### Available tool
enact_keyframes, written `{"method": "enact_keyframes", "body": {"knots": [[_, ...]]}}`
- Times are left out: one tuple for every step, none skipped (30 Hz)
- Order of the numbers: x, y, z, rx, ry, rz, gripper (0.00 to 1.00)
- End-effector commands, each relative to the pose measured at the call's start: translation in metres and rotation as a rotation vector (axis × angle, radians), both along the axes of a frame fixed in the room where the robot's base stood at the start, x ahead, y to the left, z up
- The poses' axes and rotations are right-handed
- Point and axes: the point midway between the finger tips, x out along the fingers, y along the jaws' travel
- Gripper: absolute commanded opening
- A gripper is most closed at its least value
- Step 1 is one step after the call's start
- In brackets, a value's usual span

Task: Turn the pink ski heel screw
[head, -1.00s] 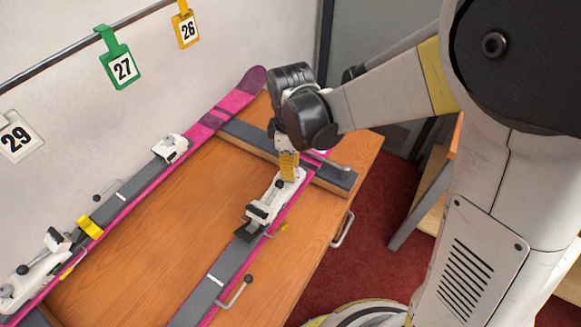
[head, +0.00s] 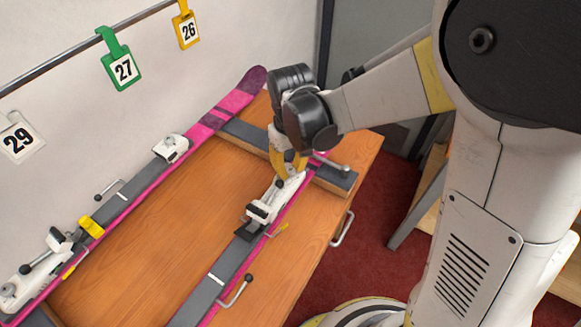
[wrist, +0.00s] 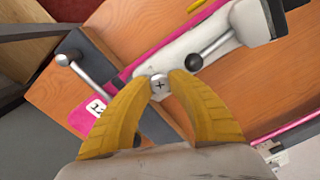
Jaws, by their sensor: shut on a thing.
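The pink ski (head: 211,283) lies on the bench with a white heel binding (head: 268,205) on it. The heel screw (wrist: 160,86), a small silver round head with a cross slot, sits at the end of the white binding housing (wrist: 180,52) in the wrist view. My gripper (head: 288,174) is over the far end of this binding, with its yellow fingers pointing down. In the wrist view my gripper (wrist: 163,84) has a fingertip on each side of the screw head, shut on it. The head view hides the screw.
A second pink ski (head: 152,180) with bindings lies to the left. A grey clamp bar (head: 335,178) with a metal handle is just right of my gripper. Numbered tags, such as green 27 (head: 122,70), hang on the wall rail. Bare wood (head: 160,240) lies between the skis.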

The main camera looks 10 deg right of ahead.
Motion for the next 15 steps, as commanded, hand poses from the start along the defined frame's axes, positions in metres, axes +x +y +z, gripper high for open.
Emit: {"method": "enact_keyframes", "body": {"knots": [[0.0002, 0.0001, 0.0001, 0.0, 0.0, -0.018, 0.0], [0.0002, 0.0001, 0.0001, 0.0, 0.0, -0.027, 0.0], [0.0002, 0.0001, 0.0001, 0.0, 0.0, -0.038, 0.0], [0.0001, 0.0, 0.0001, 0.0, 0.0, -0.046, 0.0], [0.0001, 0.0, 0.0001, 0.0, 0.0, -0.052, 0.0], [0.0001, 0.0, 0.0001, 0.0, 0.0, -0.059, 0.0], [0.0002, 0.0001, 0.0001, 0.0, 0.0, -0.063, 0.0], [0.0002, 0.0001, 0.0, 0.0, 0.0, -0.067, 0.0], [0.0002, 0.0001, 0.0, 0.0, 0.0, -0.071, 0.0], [0.0001, 0.0, 0.0, 0.0, 0.0, -0.073, 0.0], [0.0001, 0.0, 0.0, 0.0, 0.0, -0.075, 0.0], [0.0002, 0.0001, 0.0, 0.0, 0.0, -0.076, 0.0], [0.0001, 0.0, 0.0, 0.0, 0.0, -0.076, 0.0], [0.0001, 0.0, 0.0, 0.0, 0.0, -0.077, 0.0], [0.0001, 0.0, 0.0, 0.0, 0.0, -0.076, 0.0]]}}
